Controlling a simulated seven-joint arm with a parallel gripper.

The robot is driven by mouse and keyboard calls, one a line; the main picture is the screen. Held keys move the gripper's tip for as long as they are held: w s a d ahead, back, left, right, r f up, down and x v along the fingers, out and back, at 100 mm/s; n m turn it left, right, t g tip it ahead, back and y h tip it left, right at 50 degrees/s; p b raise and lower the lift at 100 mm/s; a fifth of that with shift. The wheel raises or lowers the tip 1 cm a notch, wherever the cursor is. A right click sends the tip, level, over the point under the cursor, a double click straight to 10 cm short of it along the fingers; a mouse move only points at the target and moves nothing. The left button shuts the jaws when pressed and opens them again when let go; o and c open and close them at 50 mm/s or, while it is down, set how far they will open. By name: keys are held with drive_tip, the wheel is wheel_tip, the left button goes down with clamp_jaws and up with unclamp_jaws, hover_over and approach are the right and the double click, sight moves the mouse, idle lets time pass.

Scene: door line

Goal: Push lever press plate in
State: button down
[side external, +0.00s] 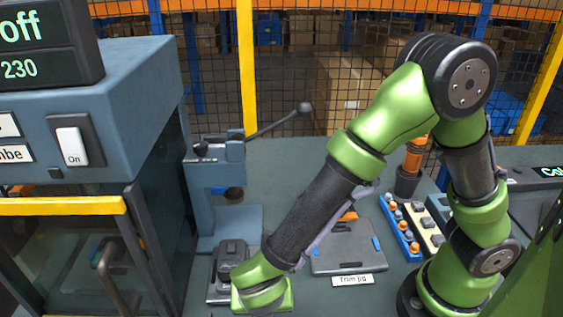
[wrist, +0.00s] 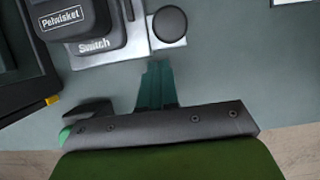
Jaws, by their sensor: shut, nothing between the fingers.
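The lever press (side external: 212,190) is a blue-grey machine in the side view, left of centre, with its long lever arm (side external: 275,122) raised to the upper right and ending in a dark knob. Its flat blue base (side external: 240,218) lies on the bench; I cannot tell which part is the separate plate. My gripper's wrist end (side external: 262,290) is low in front of the press, pointing down, and its fingers are hidden in the side view. In the wrist view my gripper (wrist: 155,68) shows shut, empty teal fingers, just short of a light grey plate with a round black pad (wrist: 169,24).
A dark block (wrist: 75,18) labelled "Pelwisket" and "Switch" stands close to the fingers. A large machine (side external: 85,110) with a yellow-edged door (side external: 62,206) fills the left. A grey trim jig (side external: 345,248) and a blue strip of buttons (side external: 399,228) lie right of my forearm.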

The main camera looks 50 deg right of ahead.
drive_tip(key=shift+w+d, duration=0.25)
drive_tip(key=shift+d, duration=0.05)
drive_tip(key=w+d, duration=1)
drive_tip(key=shift+w+d, duration=0.35)
idle(0.4)
